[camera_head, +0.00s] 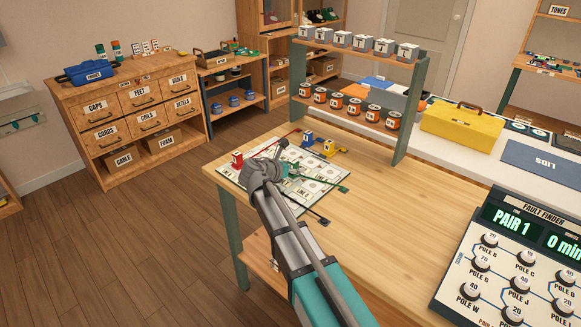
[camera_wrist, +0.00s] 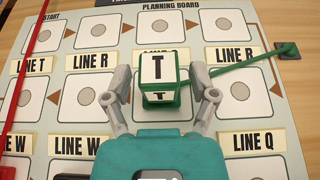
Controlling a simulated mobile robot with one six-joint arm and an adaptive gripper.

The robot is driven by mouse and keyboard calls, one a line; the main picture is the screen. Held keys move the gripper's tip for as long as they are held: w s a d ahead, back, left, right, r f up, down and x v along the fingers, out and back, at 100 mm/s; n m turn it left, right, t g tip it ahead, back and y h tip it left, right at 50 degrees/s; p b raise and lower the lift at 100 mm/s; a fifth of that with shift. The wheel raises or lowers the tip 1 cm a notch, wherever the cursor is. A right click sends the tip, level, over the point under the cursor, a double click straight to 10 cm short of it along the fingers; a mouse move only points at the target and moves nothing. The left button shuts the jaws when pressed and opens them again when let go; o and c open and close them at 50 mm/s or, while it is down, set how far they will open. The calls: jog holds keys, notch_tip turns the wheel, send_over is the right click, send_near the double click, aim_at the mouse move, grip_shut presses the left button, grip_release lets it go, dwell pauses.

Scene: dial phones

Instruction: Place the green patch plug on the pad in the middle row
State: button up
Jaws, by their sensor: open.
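The green patch plug (camera_wrist: 160,88), a block with a white top marked T, stands upright on the planning board (camera_wrist: 125,85) in the wrist view. It covers a middle-row place between two bare pads, a left one (camera_wrist: 77,102) and a right one (camera_wrist: 245,95). My gripper (camera_wrist: 163,74) is open, with one finger on each side of the plug and small gaps showing. A green cord (camera_wrist: 235,66) runs from the plug to a dark anchor (camera_wrist: 287,50) at the right. The plug's underside is hidden.
In the head view, a red plug (camera_head: 237,159), a blue plug (camera_head: 308,139) and a yellow plug (camera_head: 328,147) stand around the board. A red cord (camera_wrist: 38,40) crosses the board's left side. A shelf rack (camera_head: 350,74) stands behind.

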jog(key=shift+r, duration=0.1)
jog(key=shift+r, duration=0.15)
jog(key=p+v, duration=0.4)
jog(key=v, duration=0.6)
jog(key=shift+s+a+r, duration=0.1)
jog(key=shift+s+r, duration=0.05)
jog(key=shift+r, duration=0.05)
jog(key=shift+s+a+r+p, duration=0.15)
jog(key=shift+s+a+p, duration=0.3)
jog(key=shift+s, duration=0.15)
